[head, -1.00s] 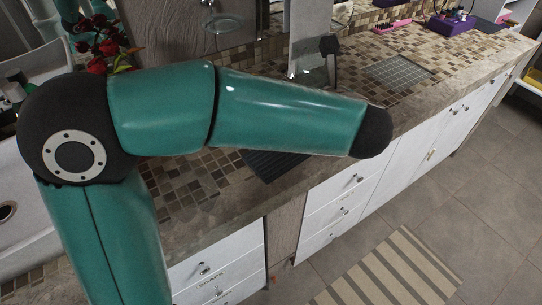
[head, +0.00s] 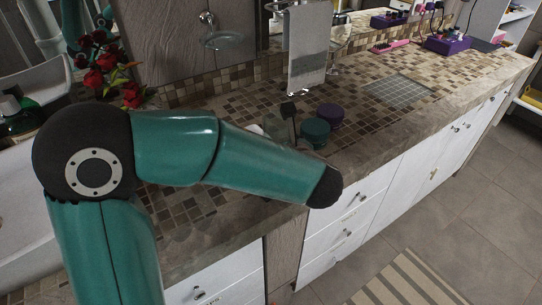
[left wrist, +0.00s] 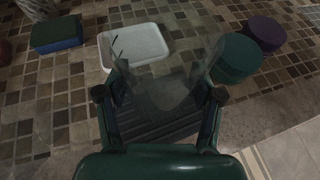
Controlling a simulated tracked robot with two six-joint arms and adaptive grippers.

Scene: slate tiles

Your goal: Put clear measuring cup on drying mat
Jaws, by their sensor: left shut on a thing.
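The clear measuring cup (left wrist: 168,92) is a faint see-through shape between the fingers of my left gripper (left wrist: 160,94) in the left wrist view. The gripper is shut on it. The dark ribbed drying mat (left wrist: 160,128) lies on the counter behind and below the cup in that view; I cannot tell how much height is between them. In the head view, my teal left arm covers the mat and most of the gripper; one dark finger (head: 289,110) shows above the arm. My right gripper is in neither view.
A white tray (left wrist: 140,42) is just beyond the mat, with a blue-green sponge (left wrist: 57,34) to its left. A green round container (head: 315,132) and a purple one (head: 330,115) stand to the right. A grey towel (head: 306,55) hangs behind.

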